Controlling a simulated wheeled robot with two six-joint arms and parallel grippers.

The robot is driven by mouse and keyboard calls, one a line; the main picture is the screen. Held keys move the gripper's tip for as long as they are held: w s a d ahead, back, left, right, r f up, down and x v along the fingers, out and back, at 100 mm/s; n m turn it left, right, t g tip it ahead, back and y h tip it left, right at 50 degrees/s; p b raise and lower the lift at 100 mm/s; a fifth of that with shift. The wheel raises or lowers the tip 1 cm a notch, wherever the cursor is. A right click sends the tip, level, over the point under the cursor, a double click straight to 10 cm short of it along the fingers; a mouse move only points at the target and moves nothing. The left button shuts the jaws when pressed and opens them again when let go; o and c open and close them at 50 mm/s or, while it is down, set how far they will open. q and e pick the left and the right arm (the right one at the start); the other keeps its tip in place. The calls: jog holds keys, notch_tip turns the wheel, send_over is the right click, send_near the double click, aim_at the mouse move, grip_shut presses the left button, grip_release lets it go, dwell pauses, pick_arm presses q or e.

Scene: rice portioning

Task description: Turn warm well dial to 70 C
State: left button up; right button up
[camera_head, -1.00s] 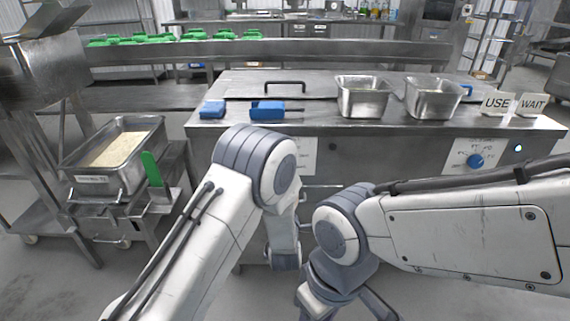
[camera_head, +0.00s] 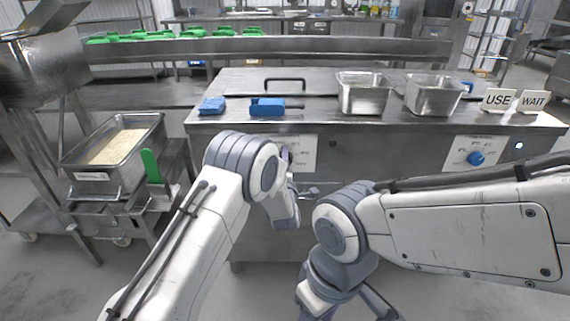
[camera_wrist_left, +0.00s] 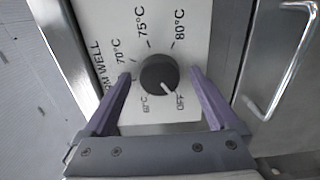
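The warm well dial (camera_wrist_left: 158,74) is a round black knob on a white plate in the left wrist view. The plate (camera_wrist_left: 100,22) carries marks for 70, 75 and 80 °C, plus lower marks and OFF. The knob's white pointer line faces lower right, towards the OFF mark. My left gripper (camera_wrist_left: 160,78) is open, with one purple finger on each side of the knob and a visible gap to it. In the head view the plate (camera_head: 306,150) shows on the counter front, partly behind my left arm.
A second plate with a blue dial (camera_head: 476,158) is further right on the counter front. A metal handle (camera_wrist_left: 306,60) is close on the right in the wrist view. Two steel pans (camera_head: 364,96) (camera_head: 433,97) and blue tools (camera_head: 268,107) are on the counter.

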pick_arm(q)
jog(key=c, duration=1.3)
jog(key=shift+m, duration=0.3)
jog(key=shift+f+m+p, duration=0.15)
jog(key=shift+m+p, duration=0.25)
jog(key=shift+m, duration=14.2)
